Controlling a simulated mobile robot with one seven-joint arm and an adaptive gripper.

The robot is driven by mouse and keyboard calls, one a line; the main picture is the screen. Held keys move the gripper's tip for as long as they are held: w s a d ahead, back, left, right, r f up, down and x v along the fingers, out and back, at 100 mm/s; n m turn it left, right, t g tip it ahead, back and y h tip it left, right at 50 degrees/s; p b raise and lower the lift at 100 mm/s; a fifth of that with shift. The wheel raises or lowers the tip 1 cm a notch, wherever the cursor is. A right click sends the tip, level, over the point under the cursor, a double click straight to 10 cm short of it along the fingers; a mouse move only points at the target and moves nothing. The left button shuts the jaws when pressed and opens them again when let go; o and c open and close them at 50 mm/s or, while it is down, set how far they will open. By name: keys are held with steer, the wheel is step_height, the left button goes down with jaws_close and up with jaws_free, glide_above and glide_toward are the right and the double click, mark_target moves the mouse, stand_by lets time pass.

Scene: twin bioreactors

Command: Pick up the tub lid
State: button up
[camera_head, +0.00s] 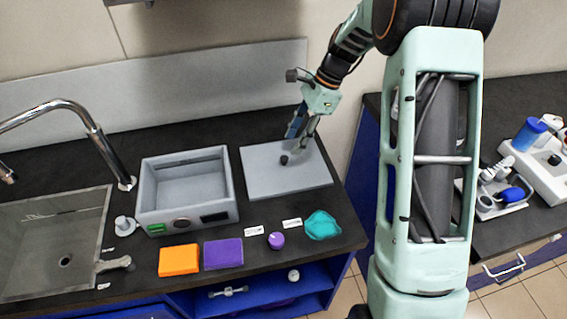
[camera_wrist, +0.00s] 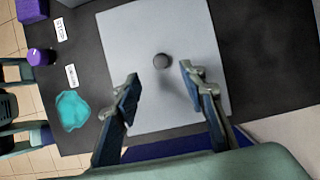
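The tub lid (camera_head: 262,177) is a flat grey rectangular plate with a small dark round knob (camera_head: 284,159). It lies on the dark counter to the right of the open grey tub (camera_head: 185,190). In the wrist view the lid (camera_wrist: 150,30) fills the middle, with its knob (camera_wrist: 161,61) a little beyond my fingertips and between their lines. My gripper (camera_head: 299,142) is above the lid, close to the knob in the head view. In the wrist view my gripper (camera_wrist: 160,80) has its two fingers wide apart with nothing between them. The gap to the knob's height is hard to tell.
An orange block (camera_head: 179,260), a purple block (camera_head: 223,254), a purple knob (camera_head: 276,240) and a teal cloth-like item (camera_head: 321,225) lie along the counter's front. A sink (camera_head: 50,240) with a faucet is at left. Another counter with lab items stands at right.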

mark_target(284, 158)
steer(key=x, duration=0.6)
steer(key=shift+a+f, duration=0.2)
steer(key=shift+f, duration=0.05)
steer(key=shift+c, duration=0.2)
jaws_close()
